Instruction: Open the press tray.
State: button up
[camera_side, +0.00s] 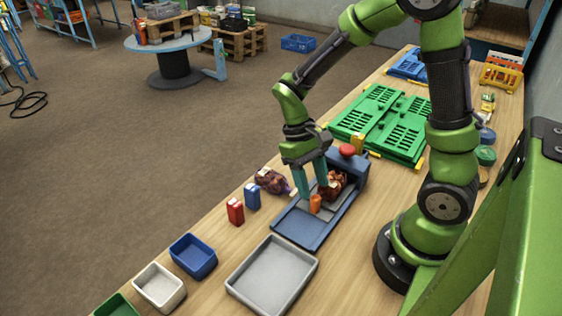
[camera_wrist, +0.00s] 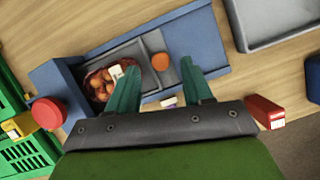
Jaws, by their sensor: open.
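The press (camera_side: 343,168) is a blue frame with a red button (camera_side: 347,150) on top; its long blue base (camera_wrist: 195,45) also shows in the wrist view. A grey tray (camera_wrist: 127,50) lies in the base and carries an upright orange knob (camera_side: 315,204), which shows as a round top in the wrist view (camera_wrist: 160,61). A netted sack of brown-red produce (camera_side: 336,184) with a white label sits at the press end, also in the wrist view (camera_wrist: 98,84). My gripper (camera_side: 312,192) is open, its teal fingers (camera_wrist: 159,70) on either side of the knob; contact cannot be told.
Another netted sack (camera_side: 270,181) lies left of the press, near red (camera_side: 236,211) and blue (camera_side: 252,196) small boxes. A grey tray (camera_side: 235,282) and small bins (camera_side: 193,256) stand in front. Green crates (camera_side: 385,122) lie behind.

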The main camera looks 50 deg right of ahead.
aim_at(316, 197)
jog(key=shift+x, duration=2.25)
grip_shut()
